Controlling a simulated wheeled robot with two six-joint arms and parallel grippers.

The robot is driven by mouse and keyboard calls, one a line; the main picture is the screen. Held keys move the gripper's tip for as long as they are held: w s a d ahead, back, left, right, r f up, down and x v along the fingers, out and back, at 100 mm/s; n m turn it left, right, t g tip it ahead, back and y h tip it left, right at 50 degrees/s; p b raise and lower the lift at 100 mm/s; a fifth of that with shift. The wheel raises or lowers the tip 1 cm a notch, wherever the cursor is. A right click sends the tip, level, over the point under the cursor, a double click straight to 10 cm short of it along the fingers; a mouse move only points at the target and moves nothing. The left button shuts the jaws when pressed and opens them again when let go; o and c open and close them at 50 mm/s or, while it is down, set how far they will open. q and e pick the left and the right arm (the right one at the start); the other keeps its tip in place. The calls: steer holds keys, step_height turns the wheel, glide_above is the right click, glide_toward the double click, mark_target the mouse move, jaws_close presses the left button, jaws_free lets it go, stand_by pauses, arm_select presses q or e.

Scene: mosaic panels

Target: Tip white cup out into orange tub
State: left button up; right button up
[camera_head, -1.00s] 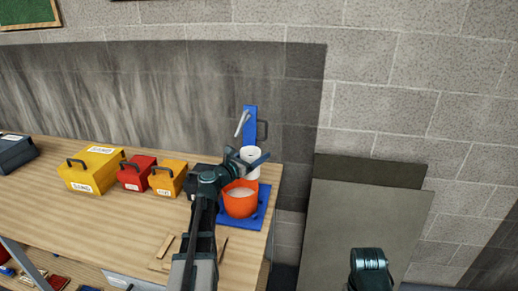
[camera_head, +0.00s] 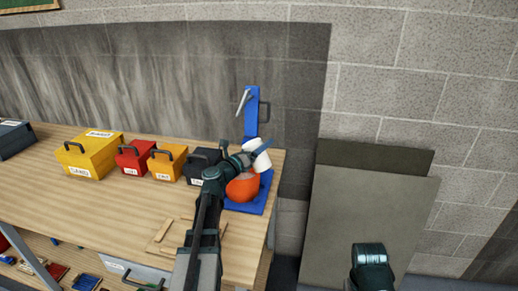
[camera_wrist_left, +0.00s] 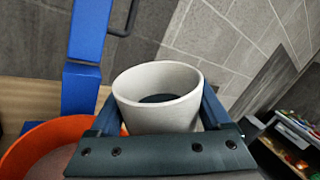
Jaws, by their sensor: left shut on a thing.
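The white cup (camera_head: 262,158) is held by my left gripper (camera_head: 253,150) and is tilted above the orange tub (camera_head: 242,189) in the head view. In the left wrist view the cup (camera_wrist_left: 158,118) sits between the two fingers, its open rim facing the camera. A dark patch shows inside it; I cannot tell whether this is contents. The tub (camera_wrist_left: 42,138) is at the lower left there, beside the gripper, with a greyish inside. In the head view my arm and the cup hide part of the tub.
The tub stands on a blue base (camera_head: 262,205) with a blue upright (camera_head: 251,115) behind it, near the table's right end. Black, orange (camera_head: 166,164), red (camera_head: 132,160) and yellow (camera_head: 90,155) boxes stand to the left. Wood strips (camera_head: 163,230) lie in front.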

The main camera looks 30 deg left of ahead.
arm_select(q)
steer(key=n+b, duration=0.1)
steer(key=n, duration=0.2)
steer(key=f+n+b, duration=0.1)
steer(key=n, duration=0.1)
steer(key=shift+a+f+n+t+y, duration=0.1)
steer(key=shift+f+n+t+y, duration=0.05)
steer(key=shift+n+t+y, duration=0.25)
steer(key=n+b, duration=0.1)
steer(key=n, duration=0.1)
steer(key=f+n+y+b, duration=0.1)
steer(key=a+f+n+b, duration=0.1)
steer(key=n, duration=0.1)
steer(key=shift+n, duration=0.3)
steer(key=n, duration=0.1)
steer(key=a+n+y, duration=0.1)
steer(key=n, duration=0.3)
steer(key=shift+w+a+f+t+y+b, duration=0.1)
steer(key=shift+a+f+t+y+b, duration=0.1)
steer(key=shift+f+t+y+b, duration=0.15)
